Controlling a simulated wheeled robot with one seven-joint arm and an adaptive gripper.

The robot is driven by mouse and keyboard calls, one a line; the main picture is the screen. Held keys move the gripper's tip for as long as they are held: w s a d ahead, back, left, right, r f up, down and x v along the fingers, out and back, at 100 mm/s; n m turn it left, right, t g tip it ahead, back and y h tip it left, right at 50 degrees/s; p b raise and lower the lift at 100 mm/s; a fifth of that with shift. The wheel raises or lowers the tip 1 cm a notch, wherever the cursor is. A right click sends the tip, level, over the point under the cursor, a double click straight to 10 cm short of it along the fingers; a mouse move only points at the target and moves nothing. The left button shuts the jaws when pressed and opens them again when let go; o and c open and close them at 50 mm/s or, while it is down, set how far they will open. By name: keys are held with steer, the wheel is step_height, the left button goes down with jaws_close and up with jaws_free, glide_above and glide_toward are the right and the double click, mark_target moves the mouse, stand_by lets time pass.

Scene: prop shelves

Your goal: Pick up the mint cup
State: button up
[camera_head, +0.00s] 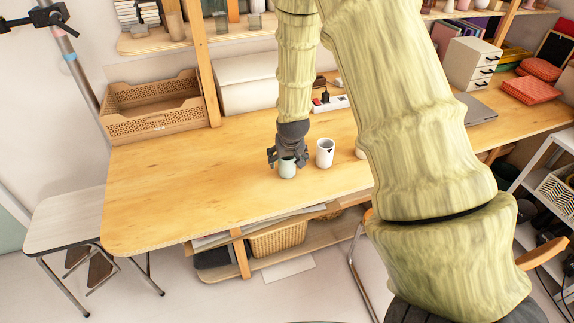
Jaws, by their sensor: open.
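The mint cup (287,170) stands upright on the wooden table (200,185), near its front edge. My gripper (287,160) is right above it, pointing down, with its fingers spread at the cup's rim. The gripper covers the cup's upper part. I cannot tell whether the fingers touch the cup.
A white cup with a dark mark (324,153) stands close to the right of the mint cup. Another pale cup (360,149) is partly hidden behind my arm. A wooden crate (153,107) and a power strip (330,104) sit farther back. The table's left part is clear.

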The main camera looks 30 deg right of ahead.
steer(key=shift+w+d+f+p, duration=0.25)
steer(key=shift+w+f, duration=0.15)
steer(key=shift+f, duration=0.15)
steer(key=shift+w+d+f+p, duration=0.1)
steer(key=shift+w+f+p, duration=0.1)
steer(key=shift+w+f, duration=0.3)
steer(key=shift+x, duration=0.85)
steer(key=shift+s, duration=0.15)
steer(key=c, duration=1.2)
